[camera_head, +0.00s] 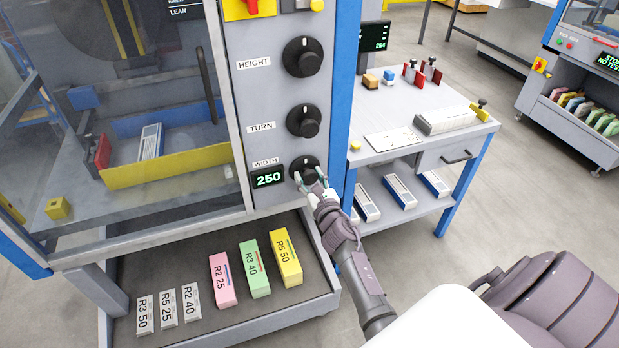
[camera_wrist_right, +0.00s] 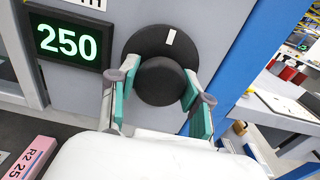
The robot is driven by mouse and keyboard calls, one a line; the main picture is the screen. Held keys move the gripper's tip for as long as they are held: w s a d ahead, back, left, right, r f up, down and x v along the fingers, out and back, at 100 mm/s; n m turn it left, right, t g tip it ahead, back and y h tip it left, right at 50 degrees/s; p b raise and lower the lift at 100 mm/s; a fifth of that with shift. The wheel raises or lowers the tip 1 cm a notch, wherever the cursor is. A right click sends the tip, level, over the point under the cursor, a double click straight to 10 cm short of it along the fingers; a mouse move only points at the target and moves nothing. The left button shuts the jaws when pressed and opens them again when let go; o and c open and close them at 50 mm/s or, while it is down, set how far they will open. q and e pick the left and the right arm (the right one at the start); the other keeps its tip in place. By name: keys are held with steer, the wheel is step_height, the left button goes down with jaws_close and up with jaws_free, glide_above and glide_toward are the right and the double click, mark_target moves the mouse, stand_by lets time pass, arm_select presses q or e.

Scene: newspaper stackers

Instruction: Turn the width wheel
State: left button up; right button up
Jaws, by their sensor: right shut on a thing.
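The width wheel (camera_head: 304,167) is a black round knob with a white mark, the lowest of three on the grey panel. It also shows in the right wrist view (camera_wrist_right: 160,80). A green display reading 250 (camera_head: 268,179) is beside it under the WIDTH label (camera_head: 266,162). My right gripper (camera_head: 311,181) is at the wheel. In the right wrist view its teal-padded fingers (camera_wrist_right: 158,92) stand on both sides of the knob's raised grip, shut on it. The white mark shows at the top of the knob. My left gripper is not in view.
The TURN knob (camera_head: 303,121) and HEIGHT knob (camera_head: 302,57) are above. A tray (camera_head: 322,297) below holds labelled pink, green, yellow and white blocks. A blue post (camera_head: 341,90) stands just right of the panel, with a side table (camera_head: 452,134) beyond.

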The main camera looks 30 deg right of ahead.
steer(key=shift+c, duration=0.6)
